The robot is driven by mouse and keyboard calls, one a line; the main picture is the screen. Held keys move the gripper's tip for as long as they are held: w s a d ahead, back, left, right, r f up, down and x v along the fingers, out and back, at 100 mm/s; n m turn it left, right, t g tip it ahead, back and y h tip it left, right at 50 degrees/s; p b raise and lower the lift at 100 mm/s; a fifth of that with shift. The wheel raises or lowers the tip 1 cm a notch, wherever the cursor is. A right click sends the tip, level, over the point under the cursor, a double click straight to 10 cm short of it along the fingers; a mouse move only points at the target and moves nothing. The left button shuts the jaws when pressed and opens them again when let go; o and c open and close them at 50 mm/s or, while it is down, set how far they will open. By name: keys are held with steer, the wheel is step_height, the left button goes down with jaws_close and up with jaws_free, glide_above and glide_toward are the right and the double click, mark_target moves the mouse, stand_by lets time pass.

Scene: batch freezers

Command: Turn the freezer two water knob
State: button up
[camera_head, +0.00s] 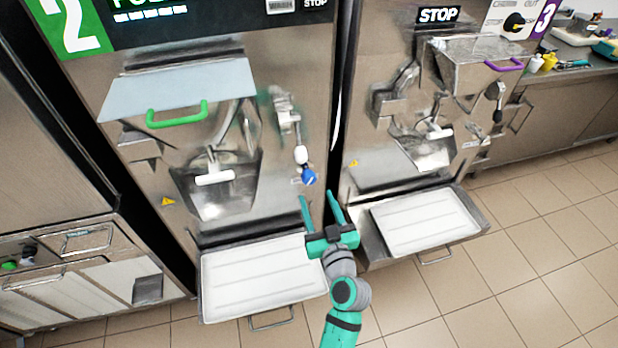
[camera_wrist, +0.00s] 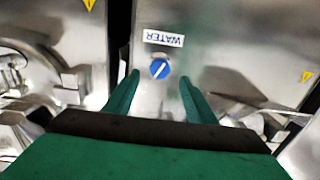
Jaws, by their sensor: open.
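The blue water knob (camera_head: 309,176) is on the front panel of freezer two (camera_head: 225,70), at its lower right. In the wrist view the knob (camera_wrist: 159,69) is round and blue with a white line, beside a label reading WATER (camera_wrist: 163,38) that appears upside down. My green gripper (camera_head: 320,212) is open and empty, a little below the knob in the head view. In the wrist view its two fingers (camera_wrist: 158,95) stand on either side of the knob's line, with the knob just beyond their tips. I see no contact.
A white tray (camera_head: 262,278) sits below freezer two, and another tray (camera_head: 425,222) below freezer three. A white-handled lever (camera_head: 301,155) is just above the knob. A dark gap (camera_head: 343,100) separates the two freezers. Tiled floor (camera_head: 540,240) is clear at the right.

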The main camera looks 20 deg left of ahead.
mark_target(310, 181)
steer(key=x, duration=0.9)
steer(key=shift+w+a, duration=0.15)
steer(key=shift+c, duration=0.6)
steer(key=c, duration=0.9)
